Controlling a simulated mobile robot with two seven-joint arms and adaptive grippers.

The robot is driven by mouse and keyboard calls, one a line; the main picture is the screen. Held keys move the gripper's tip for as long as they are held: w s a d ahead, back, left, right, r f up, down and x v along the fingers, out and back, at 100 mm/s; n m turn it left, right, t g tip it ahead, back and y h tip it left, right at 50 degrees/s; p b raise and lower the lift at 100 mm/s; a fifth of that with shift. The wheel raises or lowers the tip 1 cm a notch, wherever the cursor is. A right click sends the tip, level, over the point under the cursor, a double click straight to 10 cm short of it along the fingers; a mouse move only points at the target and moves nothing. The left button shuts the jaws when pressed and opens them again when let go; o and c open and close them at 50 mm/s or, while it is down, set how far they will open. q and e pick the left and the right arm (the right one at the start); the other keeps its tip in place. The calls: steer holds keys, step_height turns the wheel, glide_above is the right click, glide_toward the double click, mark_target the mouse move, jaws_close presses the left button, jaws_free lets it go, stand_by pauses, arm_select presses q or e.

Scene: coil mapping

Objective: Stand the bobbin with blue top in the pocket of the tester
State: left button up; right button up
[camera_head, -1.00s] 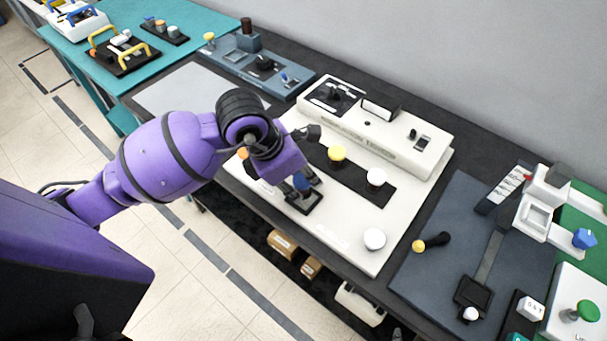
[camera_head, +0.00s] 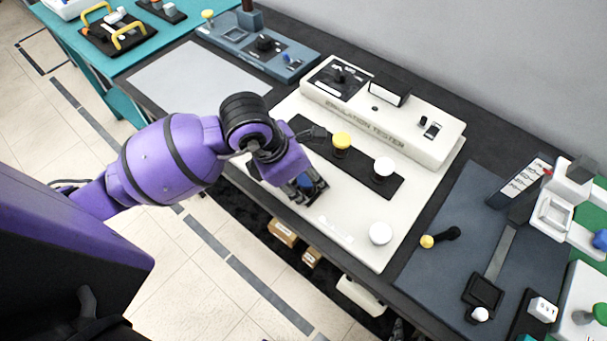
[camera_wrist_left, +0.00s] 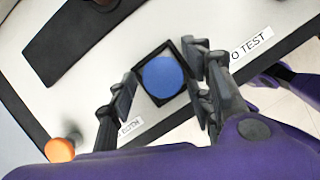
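The bobbin with blue top shows in the left wrist view (camera_wrist_left: 163,77) as a blue disc inside the black square pocket (camera_wrist_left: 152,49) of the tester. It looks upright, seen from above; its body below the top is hidden. The tester (camera_head: 350,222) is a white board with a raised back housing. My left gripper (camera_head: 305,188) is low over the pocket; in the wrist view its fingers (camera_wrist_left: 165,82) stand apart on either side of the blue top, with visible gaps. My right gripper is not in view.
Yellow-topped (camera_head: 342,142) and white-topped (camera_head: 383,168) bobbins stand on the tester's black strip. A white round knob (camera_head: 380,233) is near its front right. An orange top (camera_wrist_left: 60,150) shows in the wrist view. A dark mat (camera_head: 450,265) with other devices lies right.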

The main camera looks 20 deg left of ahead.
arm_select(q)
steer(key=shift+r, duration=0.15)
steer(key=shift+r, duration=0.35)
steer(key=v, duration=1.1)
steer(key=shift+s+r+p, duration=0.2)
steer(key=shift+p, duration=0.25)
steer(key=shift+a, duration=0.15)
stand_by(1.3)
